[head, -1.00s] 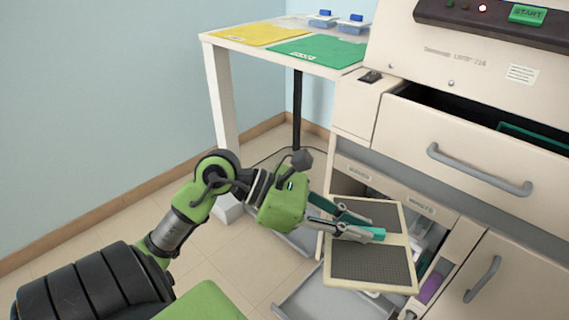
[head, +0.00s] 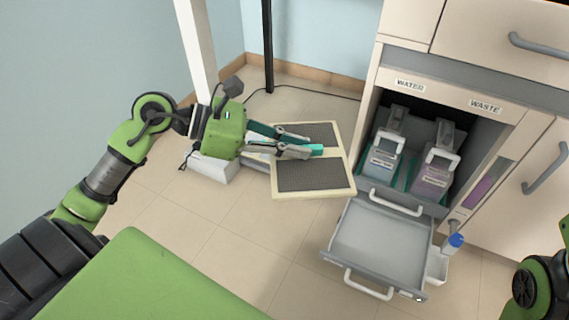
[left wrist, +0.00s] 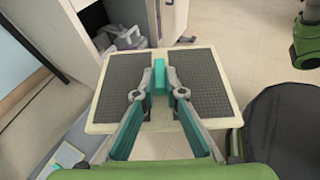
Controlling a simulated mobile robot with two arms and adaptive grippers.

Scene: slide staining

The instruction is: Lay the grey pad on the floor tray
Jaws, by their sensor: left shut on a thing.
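The grey pad (head: 312,176) is a cream-framed board with two dark grey mesh panels and a teal grip block in the middle. My left gripper (head: 312,150) is shut on that block and holds the pad up, left of the open cabinet. In the left wrist view the fingers (left wrist: 159,80) close on the block from both sides, with a mesh panel of the pad (left wrist: 116,84) to each side. A shallow grey tray (head: 380,240) with a front handle sits low before the cabinet, empty and right of the pad. My right gripper is out of view.
The open cabinet holds a WATER bottle (head: 382,160) and a WASTE bottle (head: 434,172). A white table leg (head: 197,60) and a black post (head: 267,50) rise behind my left arm.

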